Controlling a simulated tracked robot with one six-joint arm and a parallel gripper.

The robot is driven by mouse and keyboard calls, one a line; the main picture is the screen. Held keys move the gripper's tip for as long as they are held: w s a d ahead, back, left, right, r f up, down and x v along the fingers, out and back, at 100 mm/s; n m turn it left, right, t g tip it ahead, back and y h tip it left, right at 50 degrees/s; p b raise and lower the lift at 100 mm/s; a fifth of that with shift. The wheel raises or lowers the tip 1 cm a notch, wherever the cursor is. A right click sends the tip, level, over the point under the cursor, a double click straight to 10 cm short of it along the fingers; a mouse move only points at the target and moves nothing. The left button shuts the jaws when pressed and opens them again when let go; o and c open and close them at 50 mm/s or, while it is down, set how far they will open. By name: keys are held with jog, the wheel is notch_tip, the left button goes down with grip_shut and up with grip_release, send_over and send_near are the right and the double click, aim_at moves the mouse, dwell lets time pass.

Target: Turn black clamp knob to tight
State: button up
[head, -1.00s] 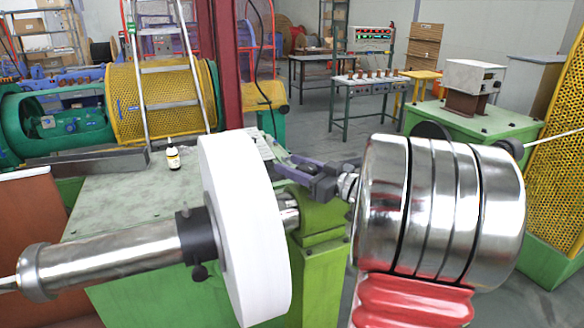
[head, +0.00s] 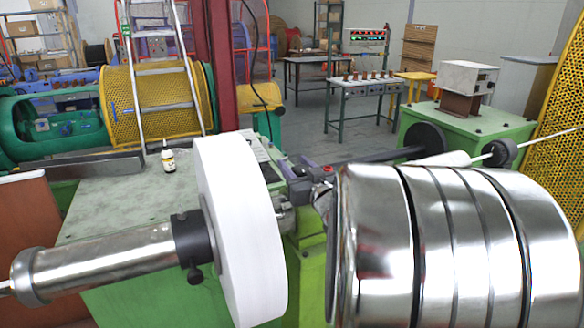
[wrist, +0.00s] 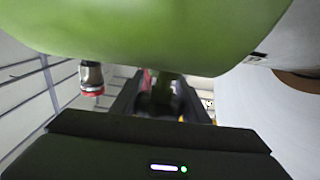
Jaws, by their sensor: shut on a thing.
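A black clamp collar (head: 193,238) sits around the steel shaft, left of the white disc (head: 238,225). A small black knob (head: 195,274) hangs from its underside. My gripper (head: 293,172) is right of the disc, apart from that knob and partly hidden by the disc and my arm. In the wrist view my gripper's dark fingers (wrist: 162,92) are shut on a dark thing beneath a green rounded part (wrist: 160,35). Shadow hides its shape, so I cannot tell whether it is another clamp knob.
The steel shaft (head: 105,262) extends left from the disc. A green bench (head: 110,215) carries a small bottle (head: 169,158). A dark rod (head: 375,157) runs right towards a green machine box (head: 460,128).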

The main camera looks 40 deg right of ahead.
jog(key=shift+s+d+m+g+h, duration=0.1)
jog(key=shift+d+m+g+h, duration=0.1)
jog(key=shift+m+g+h, duration=0.55)
jog(key=shift+t+h, duration=0.25)
jog(key=shift+h, duration=0.1)
jog(key=o, duration=0.8)
